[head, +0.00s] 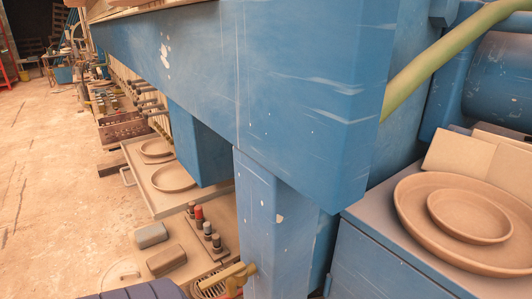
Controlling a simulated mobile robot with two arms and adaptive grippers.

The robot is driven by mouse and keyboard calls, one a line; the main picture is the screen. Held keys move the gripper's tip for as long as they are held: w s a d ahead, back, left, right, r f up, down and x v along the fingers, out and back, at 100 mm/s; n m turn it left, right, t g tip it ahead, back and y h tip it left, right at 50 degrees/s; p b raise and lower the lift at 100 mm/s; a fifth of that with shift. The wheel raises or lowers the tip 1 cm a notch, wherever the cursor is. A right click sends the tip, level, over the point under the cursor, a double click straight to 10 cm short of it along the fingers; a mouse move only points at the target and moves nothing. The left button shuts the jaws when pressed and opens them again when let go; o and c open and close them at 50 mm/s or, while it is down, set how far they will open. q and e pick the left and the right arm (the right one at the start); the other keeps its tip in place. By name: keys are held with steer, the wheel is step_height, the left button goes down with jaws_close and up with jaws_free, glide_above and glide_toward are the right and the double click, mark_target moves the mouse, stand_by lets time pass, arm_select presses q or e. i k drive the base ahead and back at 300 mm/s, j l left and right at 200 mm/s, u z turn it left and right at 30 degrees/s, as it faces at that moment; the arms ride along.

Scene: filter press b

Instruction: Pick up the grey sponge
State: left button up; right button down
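A small grey rounded block, which looks like the grey sponge (151,235), lies flat on a low tan surface (128,252) at the lower left of the head view. A browner block (166,260) of similar size lies just below and right of it, apart from it. Nothing covers the grey block. Neither of my grippers shows in this view, so I cannot see their distance from it or their state.
A large blue beam (270,80) and post (275,225) fill the middle. Knobs (199,217) stand right of the sponge. A tray (188,201) with round plates lies behind. Larger plates (470,215) sit at right. A dark ribbed object (150,291) is at the bottom. Floor at left is open.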

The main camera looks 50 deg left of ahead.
mark_target(149, 236)
steer(key=k+j+u, duration=0.15)
steer(key=u, duration=2.35)
steer(key=z, duration=2.45)
steer(key=u, duration=2.45)
steer(key=i+j+z, duration=0.1)
steer(key=j+z, duration=0.25)
steer(key=i+j+z, duration=0.1)
steer(key=z, duration=0.25)
steer(key=j+z, duration=0.3)
steer(key=j, duration=0.15)
